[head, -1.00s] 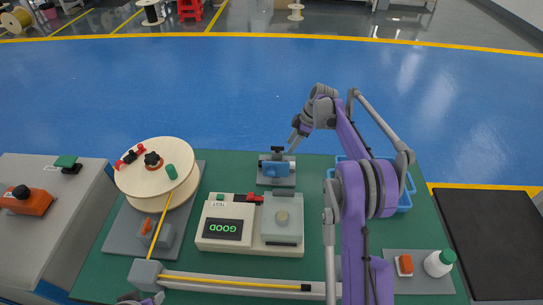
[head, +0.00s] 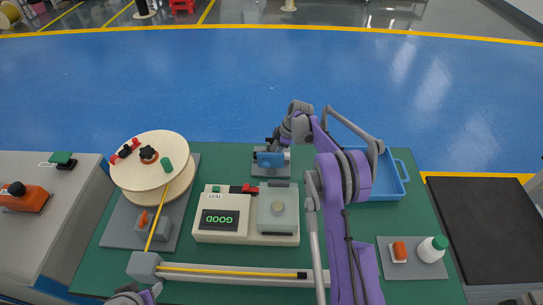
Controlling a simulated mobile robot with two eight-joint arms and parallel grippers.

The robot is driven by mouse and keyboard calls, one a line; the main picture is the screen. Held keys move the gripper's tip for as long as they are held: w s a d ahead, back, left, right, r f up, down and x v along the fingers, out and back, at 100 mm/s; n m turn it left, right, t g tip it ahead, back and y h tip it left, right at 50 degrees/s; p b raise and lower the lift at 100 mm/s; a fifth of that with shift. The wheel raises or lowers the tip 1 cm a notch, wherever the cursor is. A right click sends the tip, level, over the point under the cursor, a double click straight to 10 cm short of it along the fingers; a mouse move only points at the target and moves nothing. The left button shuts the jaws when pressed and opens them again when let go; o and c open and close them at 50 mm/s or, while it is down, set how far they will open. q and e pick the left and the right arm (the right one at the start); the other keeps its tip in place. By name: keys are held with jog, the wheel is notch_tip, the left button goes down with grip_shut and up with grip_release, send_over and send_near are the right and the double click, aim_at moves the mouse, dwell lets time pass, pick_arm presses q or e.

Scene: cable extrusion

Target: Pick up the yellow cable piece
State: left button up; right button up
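A yellow cable (head: 235,271) with a black end lies along the grey rail (head: 283,280) at the table's front. Another yellow stretch (head: 155,222) runs from the wooden reel (head: 150,160) down to the grey block at the rail's left end. I cannot tell whether the two stretches are joined there. My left gripper (head: 138,296) is partly in view at the bottom edge, near the rail's left end.
A tester (head: 222,235) showing GOOD stands mid-table. A blue tray (head: 386,186) lies at the back right, partly behind my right arm. A white bottle with a green cap (head: 432,249) and an orange item (head: 400,251) sit on a grey mat at right.

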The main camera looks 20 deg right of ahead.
jog(key=shift+c, duration=0.4)
grip_shut()
jog(key=shift+r, duration=0.15)
